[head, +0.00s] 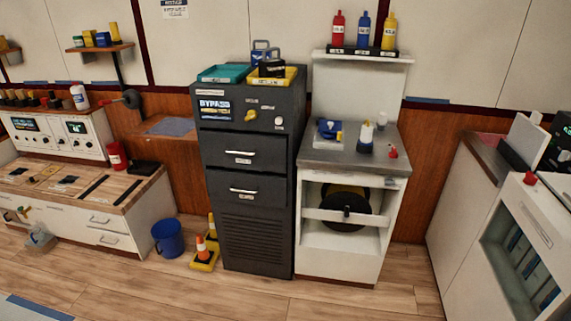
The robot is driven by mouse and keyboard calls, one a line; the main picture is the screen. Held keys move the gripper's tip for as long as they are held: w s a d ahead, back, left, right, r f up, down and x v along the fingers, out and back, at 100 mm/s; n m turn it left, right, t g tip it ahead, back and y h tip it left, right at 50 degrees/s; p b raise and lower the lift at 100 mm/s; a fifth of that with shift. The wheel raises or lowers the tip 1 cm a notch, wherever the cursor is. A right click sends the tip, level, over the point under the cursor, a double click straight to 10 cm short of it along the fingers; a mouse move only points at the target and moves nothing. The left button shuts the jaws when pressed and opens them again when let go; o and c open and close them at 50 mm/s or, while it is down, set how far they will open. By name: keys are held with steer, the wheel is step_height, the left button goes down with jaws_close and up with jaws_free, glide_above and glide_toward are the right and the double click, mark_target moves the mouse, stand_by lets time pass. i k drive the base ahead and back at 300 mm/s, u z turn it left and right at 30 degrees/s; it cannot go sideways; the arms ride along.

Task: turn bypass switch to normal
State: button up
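A dark grey cabinet (250,165) stands near the middle of the head view. A small white knob or button (279,121) sits further right. Small labels lie around both, but their text is too small to read, so I cannot tell which position the switch points to. My gripper is not in view.
Two drawers with handles (240,153) are below the panel. A teal tray (222,73) and a yellow tray (289,79) sit on top. A blue bucket (168,238) and small cones (205,252) stand left on the floor. Floor in front (200,293) is clear.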

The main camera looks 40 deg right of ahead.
mark_target(252, 114)
steer(key=z, duration=0.75)
steer(key=k, duration=1)
steer(key=u, duration=0.05)
steer(key=i, duration=0.9)
steer(key=z, duration=0.05)
